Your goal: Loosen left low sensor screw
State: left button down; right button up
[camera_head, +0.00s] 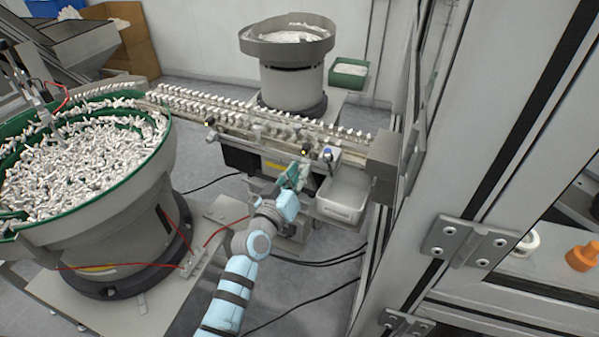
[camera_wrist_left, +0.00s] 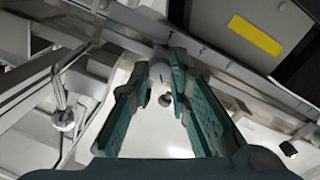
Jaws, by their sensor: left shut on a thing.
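My left arm reaches up from the bottom in the head view. Its green-fingered gripper (camera_head: 292,176) is at the front side of the feeder rail, left of the white bin. In the left wrist view the fingers (camera_wrist_left: 160,72) are close around a small pale cylindrical part, which I take to be the left low sensor screw (camera_wrist_left: 161,85), with a dark round end (camera_wrist_left: 165,100). The gripper is shut on it. In the head view the fingers hide the screw. My right gripper is not in view.
The feeder rail (camera_head: 262,120) carries a row of white caps. A white bin (camera_head: 343,198) hangs right of my gripper. A large bowl feeder (camera_head: 125,225) stands left, and a smaller one (camera_head: 291,85) behind. A metal frame (camera_head: 470,150) closes off the right.

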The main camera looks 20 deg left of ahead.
pick_arm(q)
jog(key=shift+f+n+p, duration=0.15)
jog(key=shift+n+p, duration=1.1)
jog(key=shift+n, duration=7.25)
jog(key=c, duration=1.5)
grip_release()
jog(key=s, duration=0.4)
jog(key=s+a, duration=0.1)
jog(key=s, duration=0.3)
jog(key=s+a, duration=0.1)
jog(key=s, duration=0.2)
jog(key=shift+s, duration=0.4)
